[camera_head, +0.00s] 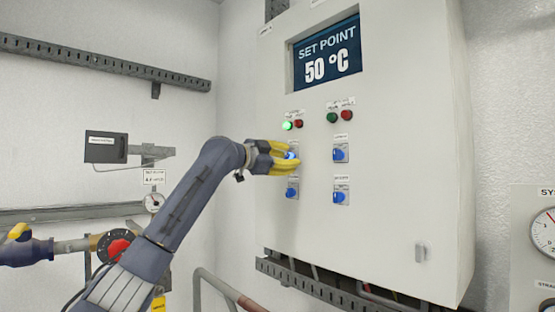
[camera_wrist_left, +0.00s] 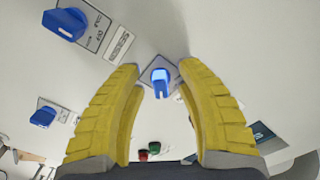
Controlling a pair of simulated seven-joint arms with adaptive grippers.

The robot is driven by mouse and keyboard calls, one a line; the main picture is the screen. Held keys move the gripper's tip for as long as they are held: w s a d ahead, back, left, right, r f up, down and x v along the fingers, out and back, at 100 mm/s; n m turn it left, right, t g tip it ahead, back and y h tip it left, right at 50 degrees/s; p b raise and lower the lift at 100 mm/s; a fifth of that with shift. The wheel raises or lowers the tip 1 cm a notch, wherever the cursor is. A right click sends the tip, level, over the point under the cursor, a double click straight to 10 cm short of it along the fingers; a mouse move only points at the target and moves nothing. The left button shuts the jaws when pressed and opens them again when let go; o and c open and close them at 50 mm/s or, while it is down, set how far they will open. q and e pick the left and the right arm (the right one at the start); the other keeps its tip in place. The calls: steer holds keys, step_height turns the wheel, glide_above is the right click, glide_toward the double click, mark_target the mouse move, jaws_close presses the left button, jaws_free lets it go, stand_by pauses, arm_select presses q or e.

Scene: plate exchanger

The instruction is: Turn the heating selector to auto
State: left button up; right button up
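A white control cabinet (camera_head: 385,225) carries several blue selector knobs. My left gripper (camera_head: 297,157) is at the upper-left selector (camera_head: 291,155), with its yellow fingers partly covering it. In the left wrist view, this blue selector knob (camera_wrist_left: 161,78) shows between the spread fingertips of my left gripper (camera_wrist_left: 158,72). A gap shows on each side of the knob, so the gripper is open around it, not clamped. The labels are too small or blurred to tell which selector is heating, or its setting. My right gripper is not in view.
Other blue selectors sit at upper right (camera_head: 340,153), lower left (camera_head: 292,191) and lower right (camera_head: 341,197). A green lamp (camera_head: 288,125) is lit above. The display (camera_head: 327,54) reads SET POINT 50 °C.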

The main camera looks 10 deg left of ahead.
arm_select(q)
steer(key=v, duration=1.1)
steer(key=shift+s+a, duration=0.25)
